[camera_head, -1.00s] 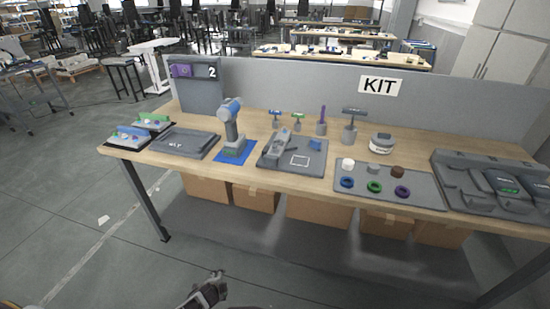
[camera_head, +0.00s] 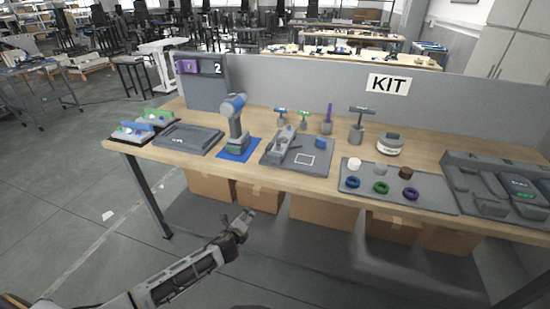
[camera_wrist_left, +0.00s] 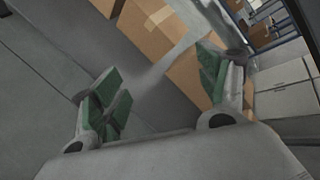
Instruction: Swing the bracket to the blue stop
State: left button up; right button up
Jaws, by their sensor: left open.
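The grey bracket (camera_head: 283,143) lies on a dark grey board (camera_head: 319,160) on the workbench. The small blue stop (camera_head: 320,142) sits on the same board, to the right of the bracket and apart from it. A white square outline is marked on the board in front of them. My left gripper (camera_head: 243,222) is in front of the bench, below its top and well short of the bracket. In the left wrist view its two green-padded fingers (camera_wrist_left: 160,88) are spread, with nothing between them. My right gripper is not in view.
The bench's front edge (camera_head: 290,181) lies between my left gripper and the board. Cardboard boxes (camera_head: 320,207) stand under the bench. A blue-topped power drill (camera_head: 236,124) stands left of the board. A tray of coloured rings (camera_head: 430,198) lies to the right.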

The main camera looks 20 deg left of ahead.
pick_arm(q)
jog(key=w+d+r+m+t+b, duration=0.1)
jog(key=d+r+m+t, duration=0.15)
jog(key=r, duration=0.45)
jog(key=w+d+r+m+t, duration=0.1)
jog(key=d+r+m, duration=0.2)
jog(key=r, duration=0.4)
jog(key=m+t+h+b, duration=0.2)
jog(key=m+t+h, duration=0.1)
jog(key=m, duration=0.5)
send_near(273, 157)
jog(key=s, duration=0.3)
jog(key=shift+w+d+r, duration=0.1)
jog(key=shift+w+d, duration=0.05)
jog(key=shift+w, duration=0.1)
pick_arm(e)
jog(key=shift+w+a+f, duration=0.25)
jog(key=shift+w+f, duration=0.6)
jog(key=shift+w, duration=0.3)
pick_arm(q)
jog(key=shift+w, duration=0.2)
jog(key=shift+w+d, duration=0.1)
jog(key=shift+w, duration=3.9)
jog(key=shift+w+d, duration=0.1)
jog(key=shift+w, duration=2.65)
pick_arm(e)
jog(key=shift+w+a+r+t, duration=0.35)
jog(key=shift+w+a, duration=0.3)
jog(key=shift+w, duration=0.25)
